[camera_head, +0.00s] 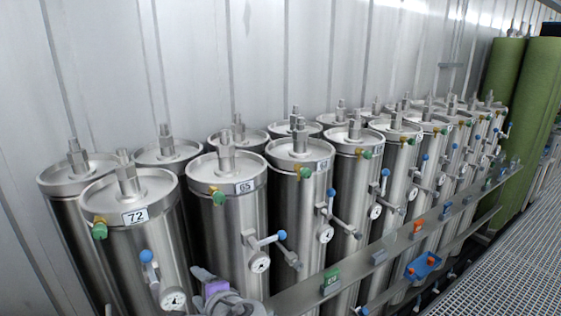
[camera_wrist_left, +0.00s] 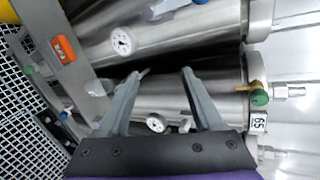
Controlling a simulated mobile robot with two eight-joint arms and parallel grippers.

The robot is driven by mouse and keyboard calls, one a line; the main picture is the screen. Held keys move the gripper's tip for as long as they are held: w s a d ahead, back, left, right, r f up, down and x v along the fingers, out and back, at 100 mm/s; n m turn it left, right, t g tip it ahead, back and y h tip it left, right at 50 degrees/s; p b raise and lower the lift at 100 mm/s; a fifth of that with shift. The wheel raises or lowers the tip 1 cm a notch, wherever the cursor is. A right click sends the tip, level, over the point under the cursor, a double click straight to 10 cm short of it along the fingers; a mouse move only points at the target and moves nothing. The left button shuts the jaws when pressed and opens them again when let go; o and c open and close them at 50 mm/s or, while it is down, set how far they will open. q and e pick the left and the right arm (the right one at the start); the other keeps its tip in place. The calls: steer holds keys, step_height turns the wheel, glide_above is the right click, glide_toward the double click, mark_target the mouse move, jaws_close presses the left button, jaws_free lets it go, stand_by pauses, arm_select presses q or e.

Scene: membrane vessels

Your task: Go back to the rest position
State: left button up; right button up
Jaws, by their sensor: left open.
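My left gripper (camera_head: 230,300) shows at the bottom edge of the head view, grey with a purple part, low in front of the steel vessels. In the left wrist view its two grey fingers (camera_wrist_left: 163,74) are spread apart with nothing held between them. Behind them lies the steel vessel labelled 65 (camera_wrist_left: 215,92), with its pressure gauge (camera_wrist_left: 155,123) between the fingers. In the head view vessel 65 (camera_head: 232,210) stands upright just right of vessel 72 (camera_head: 150,240). I cannot tell how far the fingers are from the vessel. My right gripper is not in view.
Upright steel vessels with blue-ended valve levers (camera_head: 282,235) and gauges run in rows along a corrugated wall (camera_head: 300,50). A metal rail (camera_head: 400,245) with coloured tags crosses their front. Green cylinders (camera_head: 535,110) stand at far right. Grating (camera_head: 510,275) lies at lower right.

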arm_select(q)
steer(key=s+d+f+n+g+h, duration=0.1)
steer(key=s+f+n+g+h, duration=0.3)
steer(key=s+f, duration=1.4)
steer(key=f+n+h, duration=0.1)
steer(key=n+h, duration=0.3)
steer(key=n, duration=0.4)
steer(key=shift+s+f+n+h, duration=0.25)
steer(key=shift+f+n+h, duration=0.05)
steer(key=shift+n, duration=0.1)
